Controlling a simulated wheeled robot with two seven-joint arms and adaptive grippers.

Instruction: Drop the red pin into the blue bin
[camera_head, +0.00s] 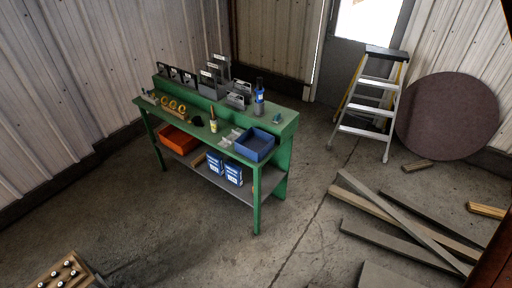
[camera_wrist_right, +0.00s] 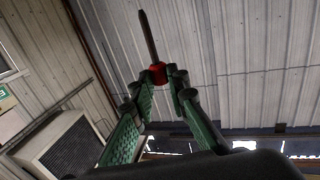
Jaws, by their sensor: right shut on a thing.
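In the right wrist view my right gripper (camera_wrist_right: 159,84) is shut on the red pin (camera_wrist_right: 158,72). The pin's red part sits between the fingertips, and a dark, thin shaft sticks out beyond them. The wrist camera looks up toward the wall and ceiling, with no table near the pin in that view. In the head view the blue bin (camera_head: 247,153) stands at the right front of the green workbench (camera_head: 150,103) top. Its inside looks empty from here. Neither gripper shows in the head view, and my left gripper is in no view.
The bench also holds yellow rings (camera_head: 174,104), a small bottle (camera_head: 213,124), a blue bottle (camera_head: 259,92) and grey holders. An orange bin (camera_head: 178,139) and blue boxes (camera_head: 233,174) sit on the lower shelf. A stepladder (camera_head: 368,104) and planks (camera_head: 400,216) are to the right. Floor before the bench is clear.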

